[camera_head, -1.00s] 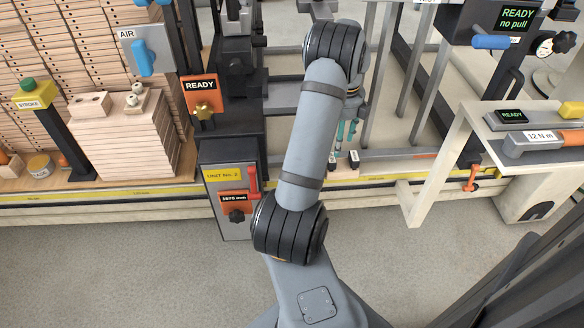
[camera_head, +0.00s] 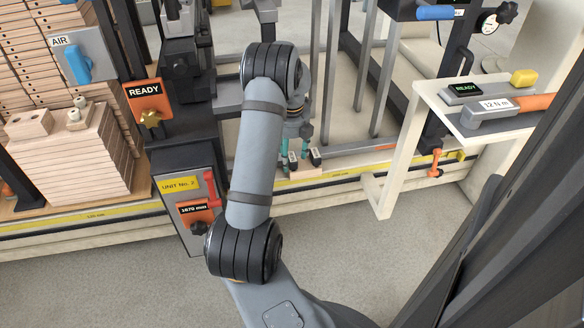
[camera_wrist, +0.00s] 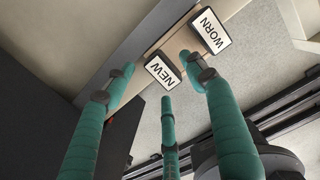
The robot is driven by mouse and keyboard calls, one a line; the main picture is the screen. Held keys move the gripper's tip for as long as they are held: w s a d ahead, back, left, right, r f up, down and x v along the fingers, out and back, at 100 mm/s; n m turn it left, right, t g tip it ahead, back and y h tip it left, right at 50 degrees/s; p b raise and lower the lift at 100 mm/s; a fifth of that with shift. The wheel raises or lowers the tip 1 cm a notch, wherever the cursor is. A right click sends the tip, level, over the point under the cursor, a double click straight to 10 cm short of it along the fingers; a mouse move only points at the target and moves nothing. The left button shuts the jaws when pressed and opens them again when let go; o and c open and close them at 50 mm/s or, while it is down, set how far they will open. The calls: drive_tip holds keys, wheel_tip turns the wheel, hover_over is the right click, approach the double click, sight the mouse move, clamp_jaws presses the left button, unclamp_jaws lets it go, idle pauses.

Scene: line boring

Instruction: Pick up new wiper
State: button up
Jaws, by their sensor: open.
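I take the NEW-labelled piece to mark the new wiper; no separate wiper can be made out. My gripper (camera_wrist: 160,82) has teal fingers, spread open and empty, with the NEW label between their tips. In the head view, my gripper (camera_head: 296,145) points down just above the small wooden block (camera_head: 305,172), partly hidden by my arm. The two labels there are too small to read.
The UNIT No. 2 box (camera_head: 187,205) stands left of my arm. A white-framed shelf (camera_head: 440,105) with a torque tool (camera_head: 500,108) is at right. Upright grey posts (camera_head: 387,80) rise behind the gripper. Stacked wooden blocks (camera_head: 70,150) fill the left. The floor in front is open.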

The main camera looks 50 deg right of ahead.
wheel_tip(320, 180, down, 2)
drive_tip(key=shift+w+d, duration=0.1)
drive_tip(key=shift+r, duration=0.1)
drive_tip(key=shift+c, duration=0.5)
drive_tip(key=c, duration=1.1)
drive_tip(key=shift+c, duration=0.2)
